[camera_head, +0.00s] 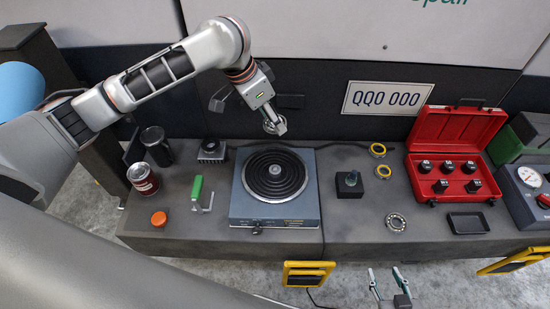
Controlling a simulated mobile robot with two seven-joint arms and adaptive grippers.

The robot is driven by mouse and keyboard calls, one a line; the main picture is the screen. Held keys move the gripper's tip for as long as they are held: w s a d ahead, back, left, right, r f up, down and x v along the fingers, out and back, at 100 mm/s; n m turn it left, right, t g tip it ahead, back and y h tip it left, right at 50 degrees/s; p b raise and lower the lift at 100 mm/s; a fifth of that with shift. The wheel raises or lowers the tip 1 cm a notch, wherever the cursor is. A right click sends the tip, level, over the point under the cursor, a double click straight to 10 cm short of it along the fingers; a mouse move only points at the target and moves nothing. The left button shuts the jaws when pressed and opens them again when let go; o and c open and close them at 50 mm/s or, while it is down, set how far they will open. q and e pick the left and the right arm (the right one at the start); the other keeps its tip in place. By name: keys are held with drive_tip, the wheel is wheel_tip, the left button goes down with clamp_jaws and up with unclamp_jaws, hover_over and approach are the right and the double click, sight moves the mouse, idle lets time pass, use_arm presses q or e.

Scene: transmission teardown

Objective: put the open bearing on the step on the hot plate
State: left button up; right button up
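The hot plate (240,205) is a blue-grey box on the bench, with dark concentric rings and a round step in the middle of its top. An open bearing (396,222), a steel ring with balls showing, lies flat on the bench to the right of the hot plate. My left gripper (272,125) hangs above and behind the hot plate; its fingertips are small and overlap, so its opening is unclear. My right gripper (388,284) is at the bottom edge, in front of the bench and below the bearing, with its fingers apart and nothing between them.
A red case (430,141) with several black pieces and a black tray (468,223) stand right. A green-handled tool (197,188), a can (143,179) and an orange cap (158,219) are left.

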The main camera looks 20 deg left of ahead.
sight(276, 168)
use_arm(q)
drive_tip(key=f, duration=2)
drive_tip(key=shift+w, duration=0.2)
drive_tip(key=shift+f, duration=0.1)
drive_tip(key=o, duration=1.2)
drive_tip(key=shift+o, duration=0.2)
